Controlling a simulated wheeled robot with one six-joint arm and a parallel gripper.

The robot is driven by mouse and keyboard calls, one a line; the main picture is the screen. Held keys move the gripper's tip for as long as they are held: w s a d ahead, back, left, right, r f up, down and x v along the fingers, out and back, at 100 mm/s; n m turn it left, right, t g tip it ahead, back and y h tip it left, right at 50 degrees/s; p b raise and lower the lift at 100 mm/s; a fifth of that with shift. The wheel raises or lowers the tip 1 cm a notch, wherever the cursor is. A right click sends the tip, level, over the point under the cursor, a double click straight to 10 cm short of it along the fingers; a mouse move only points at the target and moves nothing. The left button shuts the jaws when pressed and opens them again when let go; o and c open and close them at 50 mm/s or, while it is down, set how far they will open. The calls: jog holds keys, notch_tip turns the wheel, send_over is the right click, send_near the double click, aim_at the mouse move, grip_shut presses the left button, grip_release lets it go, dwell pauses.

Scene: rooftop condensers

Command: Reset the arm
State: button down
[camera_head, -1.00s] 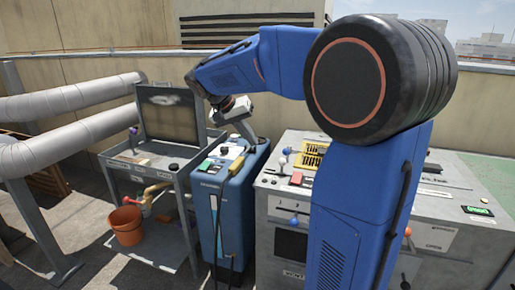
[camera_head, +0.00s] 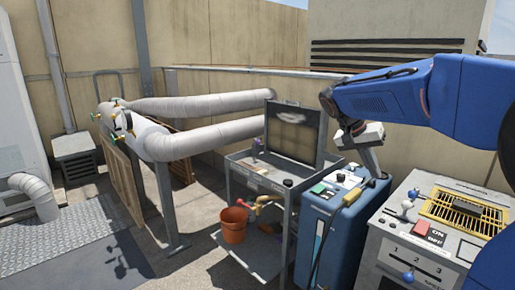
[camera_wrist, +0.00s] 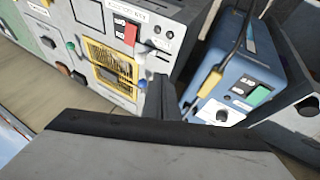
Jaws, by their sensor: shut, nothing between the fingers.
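My gripper (camera_head: 378,172) hangs from the blue arm at the right of the head view, low over the blue cabinet (camera_head: 318,228). Its fingers look closed together, with nothing seen between them. In the wrist view the dark fingers (camera_wrist: 165,96) stand above the wide grey gripper body, between the blue cabinet (camera_wrist: 238,60) and the grey control panel (camera_wrist: 152,60). Contact with the cabinet top cannot be told.
The grey control console (camera_head: 400,250) with a yellow grille (camera_head: 465,212) stands at right. Pipes (camera_head: 215,138) run behind at left. Deck (camera_head: 185,275) at front left is open.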

jog(key=s+a+f+n+t+y, duration=0.1)
jog(key=s+a+f+n+y, duration=0.1)
jog(key=s, duration=0.7)
jog(key=s+a+f+n+t+y, duration=0.2)
jog(key=s+a+f+n, duration=0.2)
jog(key=s+a+f, duration=0.2)
jog(key=s+a+f+n+t+y, duration=0.1)
jog(key=s+a+f+n+y, duration=0.1)
jog(key=s+a+f, duration=0.2)
jog(key=s+f, duration=0.3)
jog(key=s, duration=0.5)
jog(key=shift+a+n+t, duration=0.15)
jog(key=shift+n+t, duration=0.25)
